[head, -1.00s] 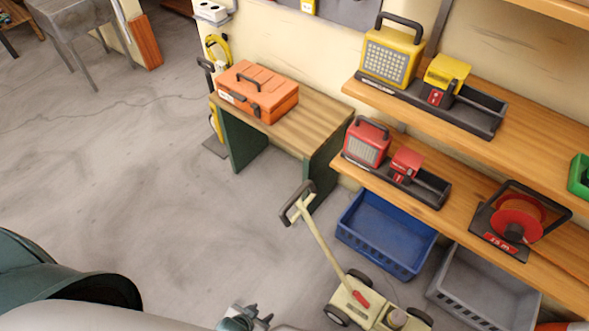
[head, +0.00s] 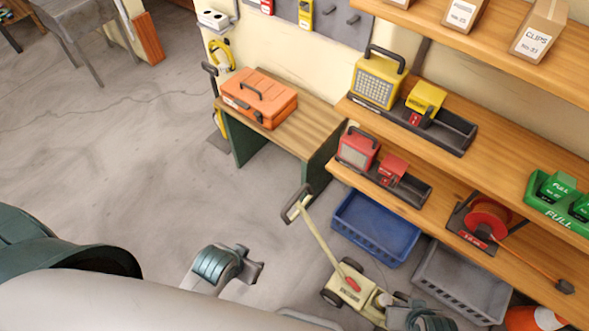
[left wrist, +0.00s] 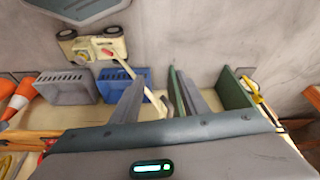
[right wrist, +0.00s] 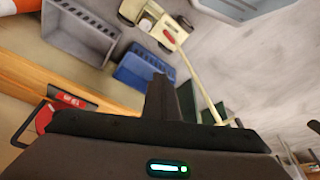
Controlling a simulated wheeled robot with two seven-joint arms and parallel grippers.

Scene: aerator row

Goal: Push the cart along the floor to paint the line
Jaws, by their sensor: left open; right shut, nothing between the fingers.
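The cream line-painting cart (head: 356,288) stands on the floor, with a red lever and a long pole slanting up to a dark handle (head: 297,203). My left gripper (head: 254,271) is open and empty, to the left of the cart and apart from it. My right gripper (head: 402,300) is shut and empty, hiding the cart's right end in the head view. The left wrist view shows the cart (left wrist: 92,47) beyond the fingers, its pole running toward them. The right wrist view shows the cart (right wrist: 158,26) and its pole (right wrist: 200,82), right of the shut fingers (right wrist: 160,88).
A blue crate (head: 374,229) and a grey crate (head: 462,284) stand behind the cart, below wooden shelves (head: 440,204) with lamps and a reel. A bench (head: 305,130) holds an orange toolbox (head: 260,98). An orange cone (head: 535,319) is at lower right.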

